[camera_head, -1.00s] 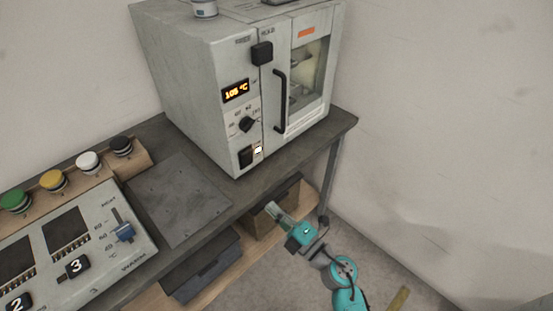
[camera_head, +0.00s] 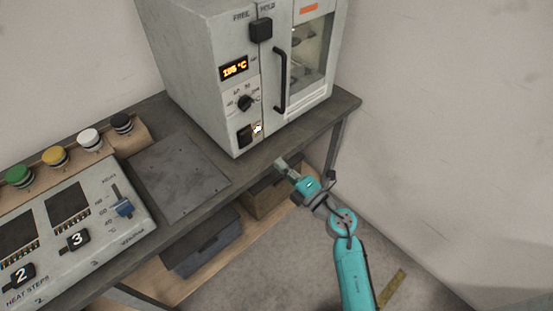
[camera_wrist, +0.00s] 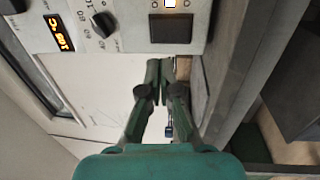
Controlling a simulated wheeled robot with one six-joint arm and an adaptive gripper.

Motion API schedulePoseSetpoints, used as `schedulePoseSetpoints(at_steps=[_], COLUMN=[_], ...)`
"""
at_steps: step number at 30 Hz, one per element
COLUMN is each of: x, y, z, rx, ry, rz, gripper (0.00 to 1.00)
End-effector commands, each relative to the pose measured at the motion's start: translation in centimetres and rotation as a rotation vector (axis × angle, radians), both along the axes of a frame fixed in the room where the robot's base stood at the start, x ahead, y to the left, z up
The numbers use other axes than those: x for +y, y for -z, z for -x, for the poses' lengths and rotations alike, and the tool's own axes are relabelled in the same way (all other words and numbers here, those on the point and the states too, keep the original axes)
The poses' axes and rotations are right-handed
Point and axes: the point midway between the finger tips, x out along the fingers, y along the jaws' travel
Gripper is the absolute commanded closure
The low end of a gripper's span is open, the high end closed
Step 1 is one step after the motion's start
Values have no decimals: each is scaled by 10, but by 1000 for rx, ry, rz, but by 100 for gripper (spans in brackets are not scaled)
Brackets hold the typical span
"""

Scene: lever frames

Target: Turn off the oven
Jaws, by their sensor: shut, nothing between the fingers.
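The oven (camera_head: 192,62) is a pale grey box on the bench, with an orange lit display (camera_head: 234,69), a black dial (camera_head: 244,103) and a black switch (camera_head: 245,135) low on its front. A small white light (camera_head: 257,128) glows beside the switch. The wrist view shows the switch (camera_wrist: 171,28), the lit light (camera_wrist: 176,4), the dial (camera_wrist: 103,24) and the display (camera_wrist: 60,33). My gripper (camera_head: 281,163) is shut and empty, in front of the bench edge and to the right of the switch. In the wrist view its fingertips (camera_wrist: 160,66) show just below the switch, apparently not touching it.
The oven door has a black vertical handle (camera_head: 280,80), and a black block (camera_head: 261,29) sits above it. The bench (camera_head: 262,156) edge runs close to my gripper. Left are a control panel (camera_head: 90,222) and several coloured buttons. Boxes (camera_head: 201,241) stand on the lower shelf.

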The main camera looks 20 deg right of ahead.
Motion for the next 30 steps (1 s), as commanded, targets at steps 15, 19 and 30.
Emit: schedulePoseSetpoints(at_steps=[15, 19, 30], x=[30, 34, 38], y=[-12, -14, -15], z=[-88, -103, -115], rx=[-2, -1, 0], ry=[-3, -2, -1], rz=[2, 1, 0], gripper=[100, 100, 100])
